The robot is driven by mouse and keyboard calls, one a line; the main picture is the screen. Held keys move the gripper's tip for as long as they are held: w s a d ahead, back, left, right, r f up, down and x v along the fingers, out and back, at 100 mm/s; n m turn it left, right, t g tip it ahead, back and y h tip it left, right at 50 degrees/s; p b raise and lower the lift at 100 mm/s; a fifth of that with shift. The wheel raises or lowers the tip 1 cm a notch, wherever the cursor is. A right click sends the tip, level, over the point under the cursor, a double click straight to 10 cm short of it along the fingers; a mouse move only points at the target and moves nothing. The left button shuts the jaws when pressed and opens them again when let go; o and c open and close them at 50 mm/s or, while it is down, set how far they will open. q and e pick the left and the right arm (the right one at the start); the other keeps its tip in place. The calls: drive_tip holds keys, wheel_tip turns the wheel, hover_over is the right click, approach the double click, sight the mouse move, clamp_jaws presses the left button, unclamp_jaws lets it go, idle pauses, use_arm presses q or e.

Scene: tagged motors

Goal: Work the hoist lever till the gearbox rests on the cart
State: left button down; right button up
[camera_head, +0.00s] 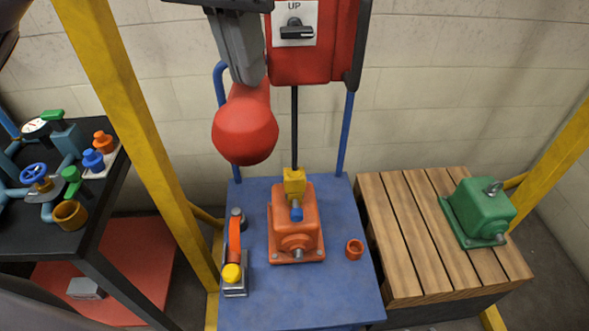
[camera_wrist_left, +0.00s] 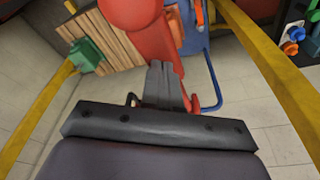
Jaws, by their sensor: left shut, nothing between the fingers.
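The red hoist (camera_head: 312,60) hangs at the top of the head view, with a black knob (camera_head: 297,31) under the word UP. Its red lever (camera_head: 245,130) ends in a large rounded grip. My left gripper (camera_head: 250,78) is shut and empty at the lever's upper part; I cannot tell whether it touches. The wrist view shows its fingers (camera_wrist_left: 165,85) beside the red lever (camera_wrist_left: 135,15). A black line runs down to a yellow hook block (camera_head: 294,183) on the orange gearbox (camera_head: 296,225). The gearbox is over the blue cart (camera_head: 250,305); whether its base touches is unclear. My right gripper is out of view.
A green gearbox (camera_head: 480,213) sits on a wooden pallet (camera_head: 405,260) at right.

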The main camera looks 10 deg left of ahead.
sight(244, 94)
use_arm(q)
drive_tip(key=shift+f, duration=0.25)
drive_tip(key=shift+s+d+f+b, duration=0.1)
drive_tip(key=shift+s+f+b, duration=0.05)
drive_tip(key=shift+f+b, duration=0.7)
drive_tip(key=shift+s+f+b, duration=0.2)
drive_tip(key=shift+f+b, duration=0.4)
drive_tip(key=shift+f, duration=0.35)
drive_tip(key=shift+s+d+f+b, duration=0.1)
drive_tip(key=shift+s+f+b, duration=0.05)
drive_tip(key=shift+f+b, duration=0.7)
drive_tip(key=shift+f, duration=0.15)
wheel_tip(244, 94, down, 5)
drive_tip(key=b, duration=0.4)
drive_tip(key=shift+w+f, duration=0.1)
drive_tip(key=shift+f, duration=0.1)
